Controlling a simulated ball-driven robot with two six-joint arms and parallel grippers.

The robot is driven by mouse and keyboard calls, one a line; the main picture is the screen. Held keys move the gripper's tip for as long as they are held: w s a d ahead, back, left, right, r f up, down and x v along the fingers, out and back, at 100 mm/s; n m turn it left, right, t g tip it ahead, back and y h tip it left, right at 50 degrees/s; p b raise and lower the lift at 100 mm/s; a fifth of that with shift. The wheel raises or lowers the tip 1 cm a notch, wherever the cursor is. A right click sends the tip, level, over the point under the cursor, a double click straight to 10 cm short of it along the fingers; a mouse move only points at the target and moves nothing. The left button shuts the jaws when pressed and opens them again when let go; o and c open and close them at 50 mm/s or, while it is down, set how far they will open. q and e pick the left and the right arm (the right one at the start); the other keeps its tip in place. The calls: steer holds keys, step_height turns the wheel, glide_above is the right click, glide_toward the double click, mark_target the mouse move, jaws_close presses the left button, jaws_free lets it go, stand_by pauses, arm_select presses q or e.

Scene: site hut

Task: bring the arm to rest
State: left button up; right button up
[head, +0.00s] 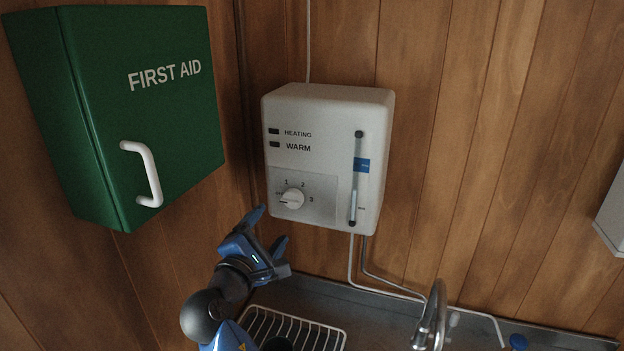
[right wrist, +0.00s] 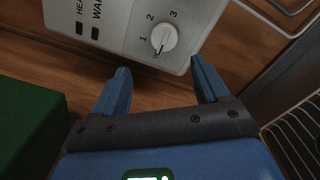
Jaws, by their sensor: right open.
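My right gripper (head: 268,232) is in the lower middle of the head view, below the white water heater (head: 325,110) and in front of the wood wall. Its two blue fingers are apart, with nothing between them. In the right wrist view the open fingers (right wrist: 160,88) point toward the heater's dial (right wrist: 164,39), which stands clear of them. The dial (head: 291,199) also shows in the head view, with marks 1, 2 and 3 around it. My left gripper does not show.
A green first aid cabinet (head: 150,110) with a white handle hangs at the left. Below are a wire rack (head: 294,328), a metal tap (head: 432,318) and thin pipes running from the heater. A pale box (head: 612,215) is at the right edge.

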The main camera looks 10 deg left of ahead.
steer(key=s+a+m+t+y, duration=0.1)
steer(key=s+a+m+y, duration=0.1)
steer(key=a+y, duration=0.6)
steer(key=s+d+f+m+y+b, duration=0.3)
steer(key=s+d+f+m, duration=0.15)
steer(key=d+f, duration=0.6)
steer(key=s+d+f+m+y+b, duration=0.25)
steer(key=s+d+f+m, duration=0.2)
steer(key=d+f, duration=0.55)
steer(key=s+d+f+m+h+b, duration=0.2)
steer(key=s+d+f+m+h, duration=0.1)
steer(key=d, duration=0.5)
steer(key=s+d+f+m+h+b, duration=0.2)
steer(key=s+d+f+m+h, duration=0.2)
steer(key=s+d+f, duration=0.4)
steer(key=s+d+f+m+g+h+b, duration=0.1)
steer(key=s+d+f+m+h, duration=0.2)
steer(key=s+d, duration=0.4)
step_height(320, 180, down, 3)
steer(key=shift+s+d+r+m+b, duration=0.1)
steer(key=shift+s+d+m+b, duration=0.3)
steer(key=shift+d+m, duration=0.55)
steer(key=shift+d, duration=0.15)
